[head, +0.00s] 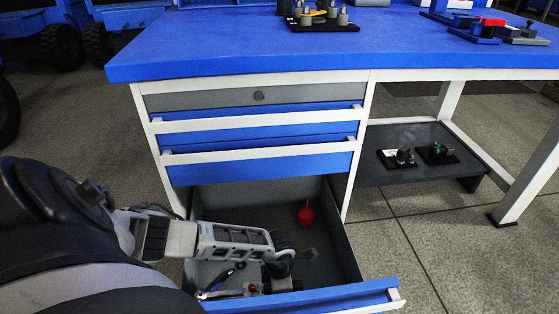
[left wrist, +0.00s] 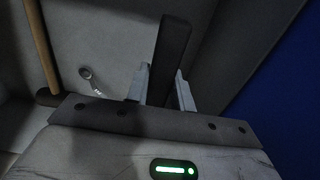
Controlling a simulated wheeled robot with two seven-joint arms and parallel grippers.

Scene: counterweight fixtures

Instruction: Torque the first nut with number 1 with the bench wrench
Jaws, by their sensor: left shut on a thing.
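My left gripper (head: 284,268) reaches into the open bottom drawer (head: 345,235). In the left wrist view my left gripper (left wrist: 161,88) is shut on a dark, flat bar (left wrist: 174,48) that stands up between its fingers. I cannot tell from these frames whether this bar is the bench wrench's handle; its other end is hidden. No number 1 is readable on any nut. A black fixture plate with several posts (head: 318,16) stands on the blue bench top. My right gripper is not in view.
In the drawer are a red oil-can-like object (head: 305,213) and a blue-and-black tool (head: 229,275). The wrist view shows a wooden handle (left wrist: 40,45) and a small metal tool end (left wrist: 86,73). Drawer walls surround the gripper; the bench top (head: 220,45) overhangs. Two small fixtures (head: 398,158) (head: 437,153) sit on the lower shelf.

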